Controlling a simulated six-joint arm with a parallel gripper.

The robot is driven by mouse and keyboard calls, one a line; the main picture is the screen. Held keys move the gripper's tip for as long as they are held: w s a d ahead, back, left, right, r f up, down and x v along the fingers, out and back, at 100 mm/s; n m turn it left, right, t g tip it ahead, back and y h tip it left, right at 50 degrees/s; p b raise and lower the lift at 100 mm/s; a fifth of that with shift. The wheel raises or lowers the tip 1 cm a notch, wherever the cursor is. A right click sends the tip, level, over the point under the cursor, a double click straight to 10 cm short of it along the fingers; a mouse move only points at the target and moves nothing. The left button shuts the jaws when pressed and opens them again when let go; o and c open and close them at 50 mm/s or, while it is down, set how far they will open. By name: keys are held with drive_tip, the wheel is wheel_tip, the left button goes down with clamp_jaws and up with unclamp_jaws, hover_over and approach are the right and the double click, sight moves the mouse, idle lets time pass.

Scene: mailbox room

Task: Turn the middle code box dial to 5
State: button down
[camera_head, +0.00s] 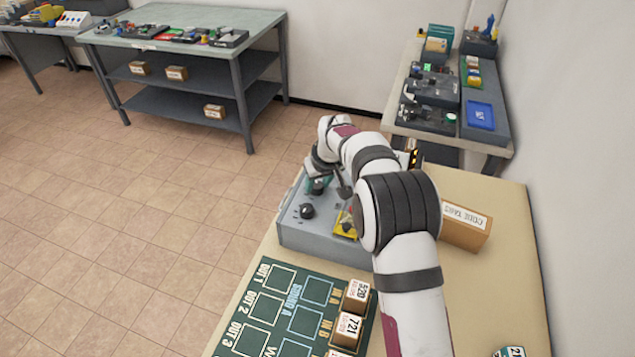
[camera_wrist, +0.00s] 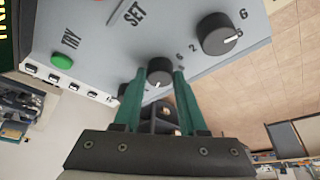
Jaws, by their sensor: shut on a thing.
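The grey code box (camera_head: 310,236) stands on the tan table. In the wrist view, its middle dial (camera_wrist: 159,70) is black and round, with a white pointer mark toward the bottom of the picture. My gripper (camera_wrist: 160,76) has its green fingers shut on the sides of this dial. A larger-looking black dial (camera_wrist: 217,34) sits to its right, with printed numbers beside it. A third dial is mostly hidden behind the left finger. The number at the middle dial's pointer is not readable. In the head view, my gripper (camera_head: 318,182) is over the box, beyond the near dial (camera_head: 307,211).
A green TRY button (camera_wrist: 61,61) and a SET label are on the box face. A cardboard box (camera_head: 465,225) stands right of my arm. A green board (camera_head: 290,315) with small labelled boxes lies in front. Other tables stand behind.

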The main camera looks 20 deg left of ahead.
drive_tip(key=n, duration=0.2)
drive_tip(key=n+g+y, duration=0.1)
drive_tip(key=n, duration=0.2)
drive_tip(key=shift+w+d+g, duration=0.1)
drive_tip(key=shift+w+g, duration=0.05)
drive_tip(key=shift+g, duration=0.15)
drive_tip(key=n+g, duration=0.1)
drive_tip(key=n, duration=0.1)
drive_tip(key=n+g, duration=0.1)
drive_tip(key=n, duration=0.2)
drive_tip(key=shift+w+y, duration=0.1)
drive_tip(key=shift+y, duration=0.3)
drive_tip(key=shift+n, duration=0.5)
drive_tip(key=shift+c, duration=2.3)
unclamp_jaws()
